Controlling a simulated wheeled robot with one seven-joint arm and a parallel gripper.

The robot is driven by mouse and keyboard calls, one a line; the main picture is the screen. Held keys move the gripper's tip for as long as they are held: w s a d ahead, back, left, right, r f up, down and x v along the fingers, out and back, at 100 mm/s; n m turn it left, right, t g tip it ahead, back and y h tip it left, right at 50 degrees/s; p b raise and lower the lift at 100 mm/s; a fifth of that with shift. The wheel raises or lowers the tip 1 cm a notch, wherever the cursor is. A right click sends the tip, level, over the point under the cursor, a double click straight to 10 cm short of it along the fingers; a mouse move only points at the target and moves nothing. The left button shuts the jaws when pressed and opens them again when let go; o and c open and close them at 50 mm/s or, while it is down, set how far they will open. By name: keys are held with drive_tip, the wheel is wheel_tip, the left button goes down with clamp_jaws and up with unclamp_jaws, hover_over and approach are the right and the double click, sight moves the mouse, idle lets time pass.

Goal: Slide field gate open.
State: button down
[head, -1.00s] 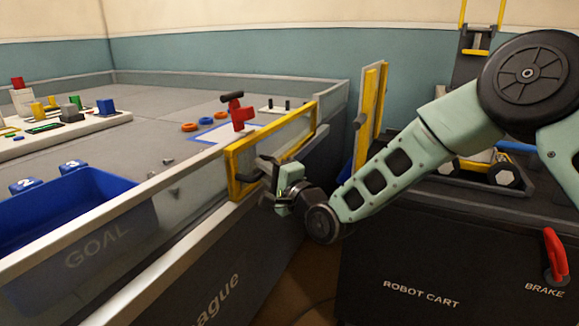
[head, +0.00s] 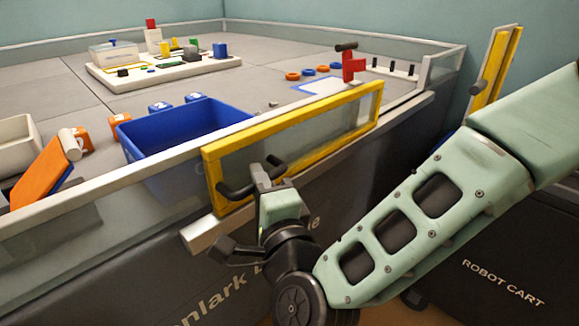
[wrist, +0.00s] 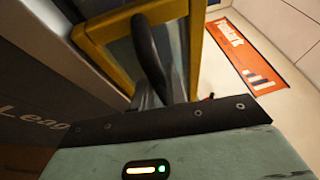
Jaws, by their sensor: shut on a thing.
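The field gate (head: 290,137) is a yellow-framed clear panel on the near side wall of the playing field, and it overlaps the fixed wall to its left. A dark bar handle (head: 236,188) sticks out near its left end. My gripper (head: 268,172) is shut on this handle, in front of the gate. In the wrist view the handle (wrist: 148,50) rises from between the fingers, with the yellow frame (wrist: 92,30) behind it. The fingertips are partly hidden by the handle and gripper body.
A blue goal bin (head: 190,135) stands just inside the wall. A red piece (head: 353,68) stands on the field near the wall's opening at the right. Another yellow-edged panel (head: 497,62) stands upright farther right. The dark robot cart (head: 500,270) is at lower right.

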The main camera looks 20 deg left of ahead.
sight(244, 191)
drive_tip(key=shift+s+a, duration=0.25)
drive_tip(key=shift+s, duration=0.45)
drive_tip(key=shift+s+a, duration=0.2)
drive_tip(key=shift+s, duration=0.55)
drive_tip(key=c, duration=1.4)
unclamp_jaws()
drive_tip(key=shift+a, duration=0.1)
drive_tip(key=shift+s+d, duration=0.2)
drive_tip(key=shift+d, duration=0.1)
drive_tip(key=b+v, duration=0.2)
drive_tip(key=v, duration=1.4)
drive_tip(key=shift+s+d, duration=0.2)
drive_tip(key=shift+d, duration=0.15)
